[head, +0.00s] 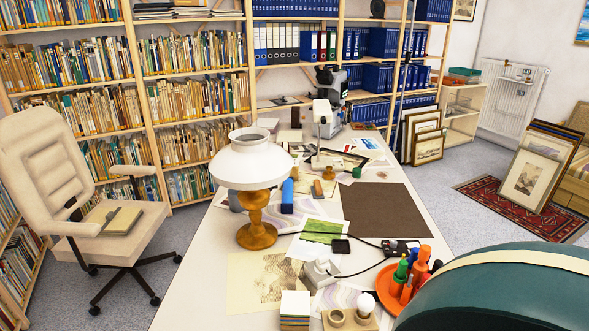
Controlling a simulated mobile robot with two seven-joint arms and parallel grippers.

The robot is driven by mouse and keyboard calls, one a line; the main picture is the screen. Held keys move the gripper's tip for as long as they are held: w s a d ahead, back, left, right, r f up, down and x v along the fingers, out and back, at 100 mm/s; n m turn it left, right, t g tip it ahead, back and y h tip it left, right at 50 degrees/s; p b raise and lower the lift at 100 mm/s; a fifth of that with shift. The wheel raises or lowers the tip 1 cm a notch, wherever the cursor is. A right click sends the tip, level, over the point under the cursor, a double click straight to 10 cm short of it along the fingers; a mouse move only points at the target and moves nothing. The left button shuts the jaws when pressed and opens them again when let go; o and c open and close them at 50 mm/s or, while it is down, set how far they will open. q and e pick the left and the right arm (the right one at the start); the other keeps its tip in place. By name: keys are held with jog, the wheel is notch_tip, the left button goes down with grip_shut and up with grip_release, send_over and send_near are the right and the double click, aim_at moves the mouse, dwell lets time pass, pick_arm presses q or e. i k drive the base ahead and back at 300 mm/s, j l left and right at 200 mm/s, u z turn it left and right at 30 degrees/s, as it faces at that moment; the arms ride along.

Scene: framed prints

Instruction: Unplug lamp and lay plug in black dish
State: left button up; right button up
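A lamp with a white shade (252,165) and a turned orange-brown wooden base (257,220) stands upright on the white table. A dark cord (310,234) runs right from near its base, toward a small dark cluster (398,247) that may hold a plug or socket. A white block like a socket (321,272) lies nearer, with another dark cord (362,272) at it. Which one the lamp is plugged into is too small to tell. A small black square object (340,246) may be the black dish. Neither gripper is in view.
An orange dish with colored bottles (411,275) stands at right. A large dark green rounded body (500,295) with a cream stripe blocks the lower right. Stacked cards (295,309), prints, a brown mat (376,210) and a microscope (331,95) occupy the table. An office chair (88,200) stands left.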

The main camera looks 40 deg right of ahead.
aim_at(322, 264)
jog(key=i+j+z, duration=0.1)
jog(key=z, duration=0.4)
jog(key=j+z, duration=0.25)
jog(key=z, duration=0.2)
jog(key=i+j+z, duration=0.1)
jog(key=j+z, duration=0.15)
jog(key=z, duration=0.25)
jog(key=j+z, duration=0.2)
jog(key=z, duration=0.25)
jog(key=j+z, duration=0.25)
jog(key=z, duration=0.2)
jog(key=j+z, duration=0.25)
jog(key=z, duration=0.15)
jog(key=j+z, duration=0.5)
jog(key=j, duration=0.1)
